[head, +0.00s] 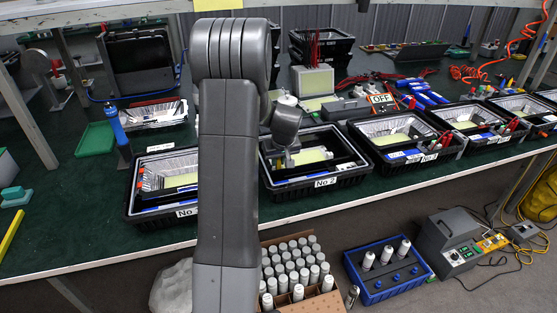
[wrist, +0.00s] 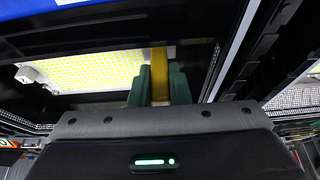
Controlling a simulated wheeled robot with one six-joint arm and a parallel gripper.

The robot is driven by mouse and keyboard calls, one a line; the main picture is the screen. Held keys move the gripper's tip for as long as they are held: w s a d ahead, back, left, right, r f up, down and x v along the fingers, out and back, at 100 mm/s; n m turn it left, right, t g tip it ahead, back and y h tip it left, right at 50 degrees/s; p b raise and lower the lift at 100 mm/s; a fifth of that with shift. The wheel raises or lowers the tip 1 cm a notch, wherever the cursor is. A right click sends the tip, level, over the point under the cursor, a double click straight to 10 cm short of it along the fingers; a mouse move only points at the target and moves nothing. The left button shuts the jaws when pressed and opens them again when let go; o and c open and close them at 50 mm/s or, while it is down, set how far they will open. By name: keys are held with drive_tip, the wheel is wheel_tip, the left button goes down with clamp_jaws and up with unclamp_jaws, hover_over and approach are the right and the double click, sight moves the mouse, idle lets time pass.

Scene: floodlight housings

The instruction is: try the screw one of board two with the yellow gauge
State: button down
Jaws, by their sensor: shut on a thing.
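Housing No 2 (head: 325,181) is a black open crate on the green bench, its label facing front. A pale yellow-green board (head: 312,156) lies inside; in the wrist view the board (wrist: 95,72) shows at the upper left, with a small white block (wrist: 27,75) at its left end. My gripper (wrist: 159,85) has green fingers shut on the yellow gauge (wrist: 159,62), an upright ochre strip. The gauge is just right of the board in the wrist view; contact cannot be told. In the head view my wrist hangs over the housing and hides its left part. I cannot make out screw one.
Another crate (head: 150,210) stands left of No 2 and a similar one (head: 405,160) right of it. The housing's dark walls rise close around my gripper. An "OFF" sign (head: 381,98) stands behind. On the floor are a box of white cylinders (head: 270,245) and a blue crate (head: 375,292).

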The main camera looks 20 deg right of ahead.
drive_tip(key=shift+r+p, duration=2.65)
drive_tip(key=shift+r, duration=1.85)
